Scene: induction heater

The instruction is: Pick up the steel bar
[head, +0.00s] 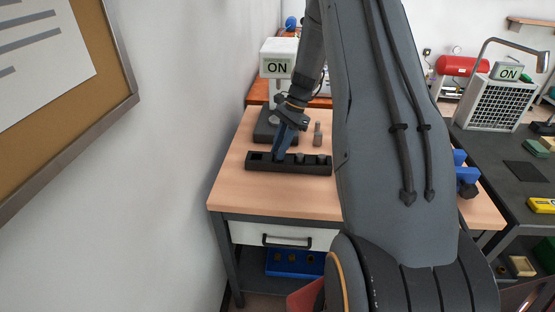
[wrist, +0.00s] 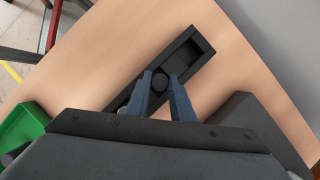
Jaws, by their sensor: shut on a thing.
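My gripper (head: 279,152) reaches down to a long black rack (head: 285,166) on the wooden bench. Its blue fingers also show in the wrist view (wrist: 162,78), one on each side of a dark round bar end (wrist: 160,82), which I take for the steel bar. The gripper is shut on this bar, which stands in or just over the rack; I cannot tell whether it is lifted. In the head view the fingers hide the bar. One square pocket (wrist: 194,54) at the rack's end looks empty.
Grey pieces (head: 300,158) sit in other rack pockets. A small grey upright piece (head: 317,134) stands behind the rack. A stand with an ON sign (head: 277,67) is close behind the gripper. A green bin (wrist: 22,128) is at the wrist view's left. The bench's front left is clear.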

